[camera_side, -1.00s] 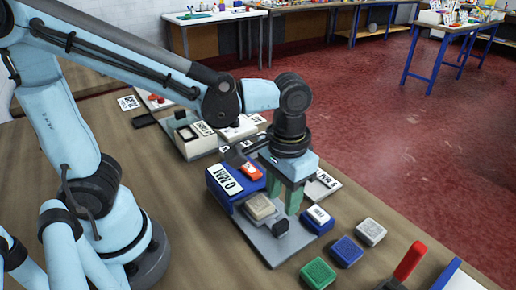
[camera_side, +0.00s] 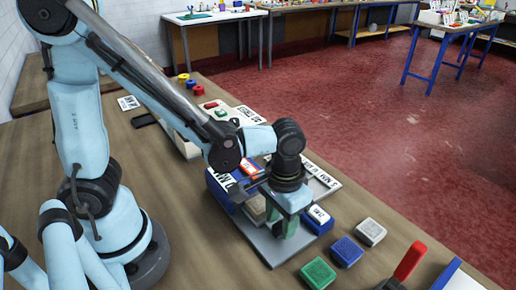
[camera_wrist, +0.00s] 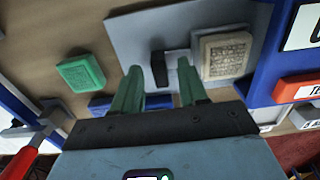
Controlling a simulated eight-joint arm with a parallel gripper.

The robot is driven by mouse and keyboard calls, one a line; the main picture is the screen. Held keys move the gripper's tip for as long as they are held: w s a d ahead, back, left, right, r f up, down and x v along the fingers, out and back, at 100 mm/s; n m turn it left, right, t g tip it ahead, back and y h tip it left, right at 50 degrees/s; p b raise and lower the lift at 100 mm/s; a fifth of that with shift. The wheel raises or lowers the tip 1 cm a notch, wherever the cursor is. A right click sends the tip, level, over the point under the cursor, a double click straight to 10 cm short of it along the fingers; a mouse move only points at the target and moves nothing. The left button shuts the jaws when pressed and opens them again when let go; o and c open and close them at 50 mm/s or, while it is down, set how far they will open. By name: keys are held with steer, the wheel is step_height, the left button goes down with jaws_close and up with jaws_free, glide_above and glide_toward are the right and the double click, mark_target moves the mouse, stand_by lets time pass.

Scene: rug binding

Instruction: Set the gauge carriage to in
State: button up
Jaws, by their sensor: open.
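The device that seems to be the gauge carriage is a beige textured block (camera_wrist: 224,55) joined by a short light bar to a black knob (camera_wrist: 158,68), on a grey plate (camera_wrist: 125,30). In the side view the beige block (camera_side: 255,207) is partly hidden by my arm, and the knob is hidden. My gripper (camera_side: 287,226) is low over the plate's right part. In the wrist view its green fingers (camera_wrist: 160,66) are open, with the knob appearing between them; contact cannot be told. A blue housing (camera_side: 222,190) with a white label and an orange tag (camera_side: 249,167) stands behind the block.
A blue block with a white label (camera_side: 318,214) stands close right of my gripper. A green pad (camera_side: 318,273), a blue pad (camera_side: 346,251) and a grey pad (camera_side: 370,231) lie nearby. A red-handled tool (camera_side: 408,262) stands at front right. Bare table lies left of the plate.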

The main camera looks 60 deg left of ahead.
mark_target(260, 204)
jaws_close()
steer(key=a, duration=0.7)
steer(key=shift+a, duration=0.15)
jaws_free()
